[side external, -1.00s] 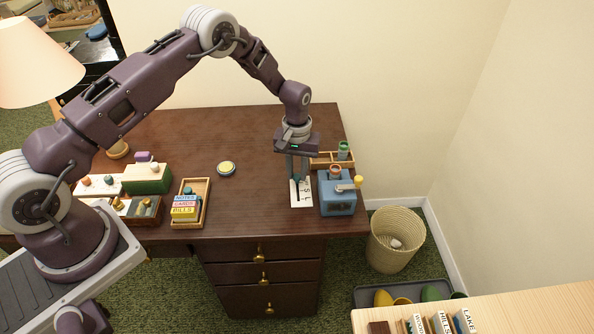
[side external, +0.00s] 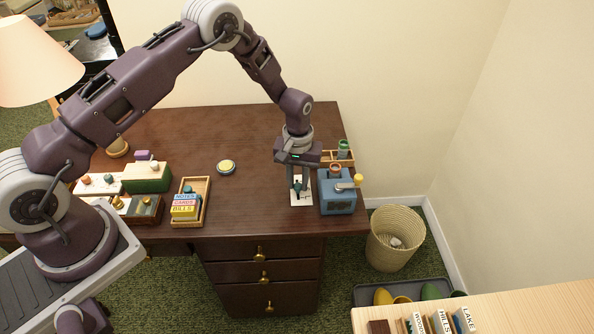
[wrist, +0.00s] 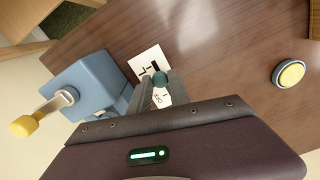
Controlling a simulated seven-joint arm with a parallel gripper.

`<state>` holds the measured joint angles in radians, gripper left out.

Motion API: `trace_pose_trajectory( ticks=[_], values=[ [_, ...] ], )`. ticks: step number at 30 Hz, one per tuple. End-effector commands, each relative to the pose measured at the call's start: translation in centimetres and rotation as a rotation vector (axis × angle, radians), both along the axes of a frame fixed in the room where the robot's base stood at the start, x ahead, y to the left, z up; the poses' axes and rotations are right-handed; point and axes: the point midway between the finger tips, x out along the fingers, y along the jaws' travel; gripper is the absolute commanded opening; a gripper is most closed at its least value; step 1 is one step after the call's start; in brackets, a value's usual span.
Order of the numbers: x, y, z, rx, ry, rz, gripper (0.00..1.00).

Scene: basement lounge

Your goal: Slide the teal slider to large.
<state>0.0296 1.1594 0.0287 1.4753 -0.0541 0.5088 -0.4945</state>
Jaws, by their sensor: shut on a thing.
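The teal slider (wrist: 160,79) is a small round knob on a white plate with a dark slot and black letters. In the wrist view my gripper (wrist: 159,86) has its two fingers closed on the knob. The white plate (wrist: 148,60) shows beyond the fingers, with part of the slot and some letters; the fingers hide the rest. In the side view my gripper (side external: 298,190) is down over the plate (side external: 301,203), near the desk's right end. I cannot read clearly which mark the knob stands at.
A blue box (side external: 338,198) with a yellow-knobbed crank stands close to the right of the plate. A wooden tray (side external: 328,157) lies behind it. A round yellow-topped button (side external: 226,167) sits to the left, with bare desk between. A wooden tray of labelled cards (side external: 189,222) lies further left.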

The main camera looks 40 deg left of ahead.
Motion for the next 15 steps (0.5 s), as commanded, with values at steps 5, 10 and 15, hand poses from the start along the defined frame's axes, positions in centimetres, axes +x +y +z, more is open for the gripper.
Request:
trace_pose_trajectory(
  ticks=[5, 10, 15],
  values=[
    [-1.5, -1.6, 0.1, -0.001, 0.000, 0.000, 0.00],
    [-1.8, -1.8, 0.1, -0.002, 0.001, -0.001, 0.00],
    [-1.9, -1.9, 0.0, -0.004, 0.005, -0.002, 0.31]
  ],
)
